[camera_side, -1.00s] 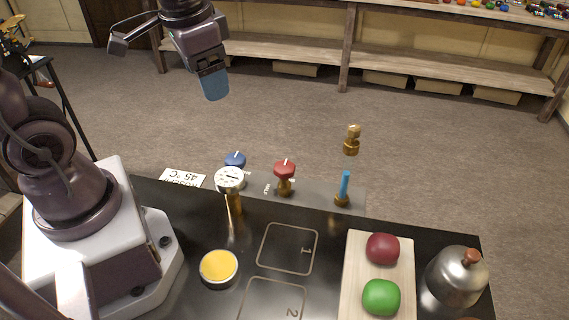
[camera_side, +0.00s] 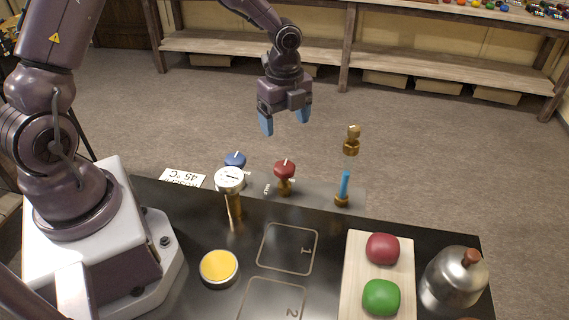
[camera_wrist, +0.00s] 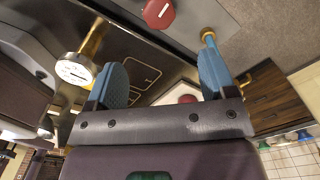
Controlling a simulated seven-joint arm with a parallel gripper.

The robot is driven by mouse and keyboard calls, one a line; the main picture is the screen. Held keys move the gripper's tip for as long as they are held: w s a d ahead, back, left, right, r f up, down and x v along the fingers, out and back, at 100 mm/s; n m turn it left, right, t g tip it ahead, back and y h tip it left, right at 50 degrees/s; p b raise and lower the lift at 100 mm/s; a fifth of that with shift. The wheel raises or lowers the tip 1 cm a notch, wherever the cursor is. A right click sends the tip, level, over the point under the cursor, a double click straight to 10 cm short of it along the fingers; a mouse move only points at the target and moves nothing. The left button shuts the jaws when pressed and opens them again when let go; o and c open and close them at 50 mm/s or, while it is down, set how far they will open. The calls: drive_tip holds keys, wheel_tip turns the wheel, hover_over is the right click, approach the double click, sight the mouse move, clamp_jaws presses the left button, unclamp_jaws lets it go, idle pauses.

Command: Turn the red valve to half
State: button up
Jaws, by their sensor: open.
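The red valve (camera_side: 284,169) is a red knob with a white mark on a brass stem, at the back edge of the dark worktop. It also shows at the top of the wrist view (camera_wrist: 159,13). My gripper (camera_side: 286,122) hangs in the air above the red valve, its blue fingers spread apart and empty. In the wrist view its two blue fingers (camera_wrist: 163,80) stand wide apart, with the valve beyond them. The gripper does not touch the valve.
A blue valve (camera_side: 235,159) and a dial gauge (camera_side: 230,180) stand left of the red valve. A blue lever (camera_side: 344,187) stands right. A yellow button (camera_side: 219,268), a board (camera_side: 351,279) with red and green items, and a kettle (camera_side: 456,277) are in front.

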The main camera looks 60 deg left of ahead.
sight(285, 166)
wheel_tip(285, 166, down, 13)
drive_tip(key=shift+r, duration=0.2)
idle(0.3)
drive_tip(key=c, duration=0.9)
